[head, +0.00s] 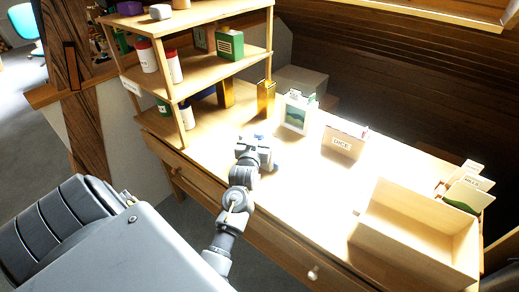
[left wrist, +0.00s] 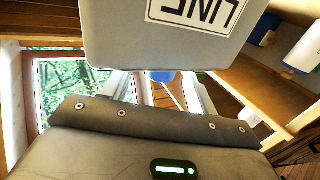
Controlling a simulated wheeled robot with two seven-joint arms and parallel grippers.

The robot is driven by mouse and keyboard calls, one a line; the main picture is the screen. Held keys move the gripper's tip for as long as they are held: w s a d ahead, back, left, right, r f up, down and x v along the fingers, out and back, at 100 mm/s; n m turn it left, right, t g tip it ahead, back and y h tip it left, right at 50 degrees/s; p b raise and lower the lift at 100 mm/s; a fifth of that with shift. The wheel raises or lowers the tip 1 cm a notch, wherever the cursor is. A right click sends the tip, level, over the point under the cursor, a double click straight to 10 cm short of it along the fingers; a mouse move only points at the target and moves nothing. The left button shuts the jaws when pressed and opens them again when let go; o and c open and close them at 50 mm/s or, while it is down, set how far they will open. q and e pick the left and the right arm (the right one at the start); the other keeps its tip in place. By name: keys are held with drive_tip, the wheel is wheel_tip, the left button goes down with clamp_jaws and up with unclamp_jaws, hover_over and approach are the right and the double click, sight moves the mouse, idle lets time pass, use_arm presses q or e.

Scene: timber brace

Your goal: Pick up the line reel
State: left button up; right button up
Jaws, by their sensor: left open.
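My left gripper (head: 258,152) is over the table, in front of the shelf's right end, pointing away from me. It is open, and its pale fingers (left wrist: 158,90) show spread in the left wrist view. A small blue thing (left wrist: 162,76) shows between them, partly hidden; blue also shows just past the gripper in the head view (head: 260,136). I cannot tell whether this is the line reel. A grey block (left wrist: 180,40) with an upside-down LINE label fills the top of the left wrist view, very close. I see no contact. My right gripper is not in view.
A wooden shelf (head: 205,84) with jars and a green tin (head: 230,44) stands at the back left. A yellow box (head: 265,98), a picture box (head: 297,112) and a DICE box (head: 343,141) stand behind. An open wooden box (head: 405,235) is at the right.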

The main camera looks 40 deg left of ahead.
use_arm(q)
drive_tip(key=shift+c, duration=0.5)
clamp_jaws()
drive_tip(key=shift+r, duration=0.15)
